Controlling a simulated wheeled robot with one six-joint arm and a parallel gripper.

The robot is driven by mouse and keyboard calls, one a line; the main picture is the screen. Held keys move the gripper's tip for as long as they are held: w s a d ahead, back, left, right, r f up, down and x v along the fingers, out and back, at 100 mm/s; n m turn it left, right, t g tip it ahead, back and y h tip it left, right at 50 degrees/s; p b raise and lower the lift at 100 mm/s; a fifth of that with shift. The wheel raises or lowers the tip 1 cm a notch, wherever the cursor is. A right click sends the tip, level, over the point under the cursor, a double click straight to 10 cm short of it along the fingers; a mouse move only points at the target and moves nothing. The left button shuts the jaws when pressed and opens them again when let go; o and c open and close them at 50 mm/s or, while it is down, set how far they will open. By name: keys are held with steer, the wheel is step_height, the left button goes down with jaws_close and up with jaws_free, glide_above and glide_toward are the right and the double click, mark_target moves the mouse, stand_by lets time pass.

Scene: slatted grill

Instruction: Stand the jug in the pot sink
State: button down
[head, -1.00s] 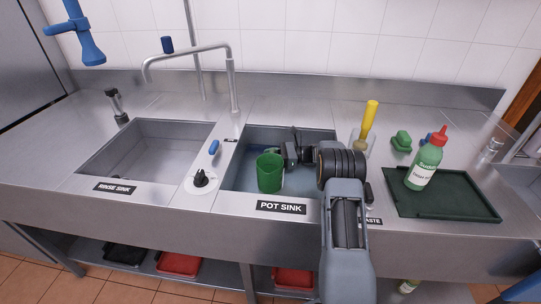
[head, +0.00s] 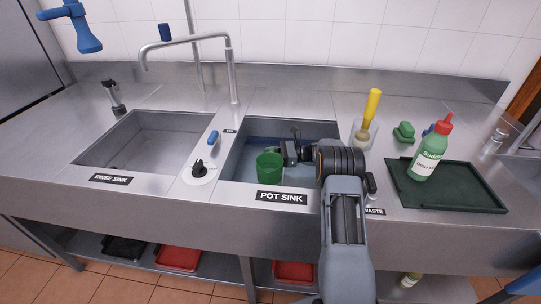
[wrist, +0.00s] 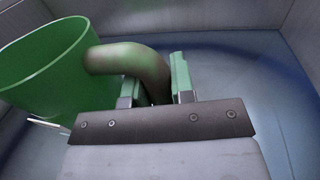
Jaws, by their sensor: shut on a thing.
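The green jug (head: 269,168) is upright inside the pot sink (head: 240,165), near its front wall. In the wrist view the jug (wrist: 45,65) is at the upper left, with its curved handle (wrist: 128,62) reaching between my fingers. My gripper (head: 286,153) comes from the right, over the sink, and is shut on the jug's handle. The fingers also show in the wrist view (wrist: 157,85). The jug's base is hidden by the sink's front edge, so I cannot tell whether it touches the sink floor.
The rinse sink (head: 150,145) is empty at left. A swan-neck tap (head: 234,75) stands behind, between the sinks. To the right are a yellow-handled brush (head: 371,108), a green tray (head: 446,186) and a soap bottle (head: 428,158).

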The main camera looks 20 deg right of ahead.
steer(key=shift+f, duration=0.55)
steer(key=c, duration=0.9)
jaws_free()
